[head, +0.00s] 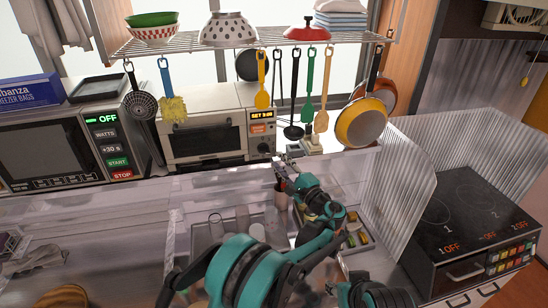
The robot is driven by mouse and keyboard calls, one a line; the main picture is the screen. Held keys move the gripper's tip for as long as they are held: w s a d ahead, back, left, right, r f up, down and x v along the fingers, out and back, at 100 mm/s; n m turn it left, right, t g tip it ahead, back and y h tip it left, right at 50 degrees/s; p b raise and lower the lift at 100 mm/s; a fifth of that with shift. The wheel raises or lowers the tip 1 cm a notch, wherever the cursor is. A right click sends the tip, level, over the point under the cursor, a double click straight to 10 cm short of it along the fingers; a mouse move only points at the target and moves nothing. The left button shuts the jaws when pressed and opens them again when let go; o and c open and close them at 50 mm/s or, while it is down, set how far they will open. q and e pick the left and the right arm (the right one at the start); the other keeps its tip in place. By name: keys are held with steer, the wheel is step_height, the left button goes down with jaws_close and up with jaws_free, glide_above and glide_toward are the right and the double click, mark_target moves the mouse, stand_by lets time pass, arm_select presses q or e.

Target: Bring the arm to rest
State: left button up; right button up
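My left arm reaches up from the bottom centre. Its gripper (283,163) is raised in front of the back counter, close to the clear panel, below the hanging utensils. It is small and seen from behind, so whether it is open or shut does not show. I see nothing clearly held in it. A teal link of my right arm shows at the bottom edge, right of centre. My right gripper is not in view.
A toaster oven (205,130), a microwave (60,150) and a cooktop (470,225) surround the sink area. Clear ribbed panels (405,200) stand nearby. Utensils and a yellow pan (361,122) hang from a wire shelf (185,43). Glasses (243,218) stand low beside my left arm.

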arm_select(q)
steer(key=shift+v, duration=1.25)
steer(key=shift+a, duration=0.15)
steer(key=s+a+n+g+h, duration=0.1)
steer(key=s+a+n+g, duration=0.1)
steer(key=s+a, duration=0.35)
steer(key=s+a+n+g+h, duration=0.1)
steer(key=s+a+n+g, duration=0.15)
steer(key=a, duration=0.65)
steer(key=s+a+n+g+h, duration=0.1)
steer(key=s+a+n+g, duration=0.2)
steer(key=a, duration=0.4)
steer(key=s+a+f+n+h, duration=0.1)
steer(key=s+f+n+h, duration=0.2)
steer(key=s, duration=0.9)
steer(key=s+a+f+n+g+h, duration=0.1)
steer(key=s+f+n+h, duration=0.3)
steer(key=s, duration=0.9)
steer(key=shift+a+f+h, duration=0.2)
steer(key=shift+f+h, duration=0.05)
steer(key=shift+h, duration=0.05)
